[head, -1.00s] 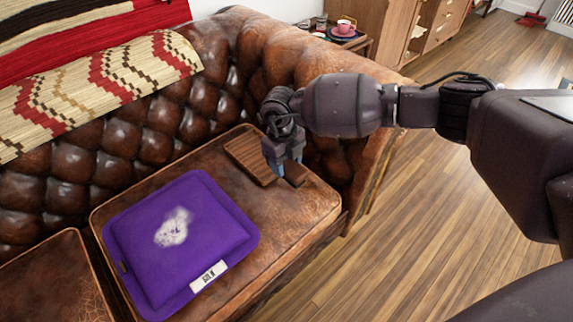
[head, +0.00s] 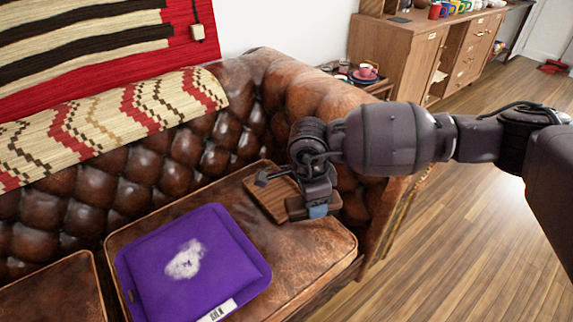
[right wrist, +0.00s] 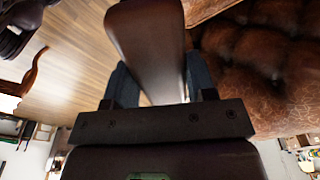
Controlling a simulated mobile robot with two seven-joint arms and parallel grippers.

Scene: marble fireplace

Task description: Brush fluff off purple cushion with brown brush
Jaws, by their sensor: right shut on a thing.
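The purple cushion (head: 225,250) lies flat on the brown leather sofa seat. A patch of white fluff (head: 185,261) sits near its middle. My left gripper is not in view.
The tufted sofa arm (head: 320,98) and backrest rise behind. A patterned throw (head: 130,115) hangs over the backrest. A side table with a pink cup (head: 367,71) stands behind the sofa arm.

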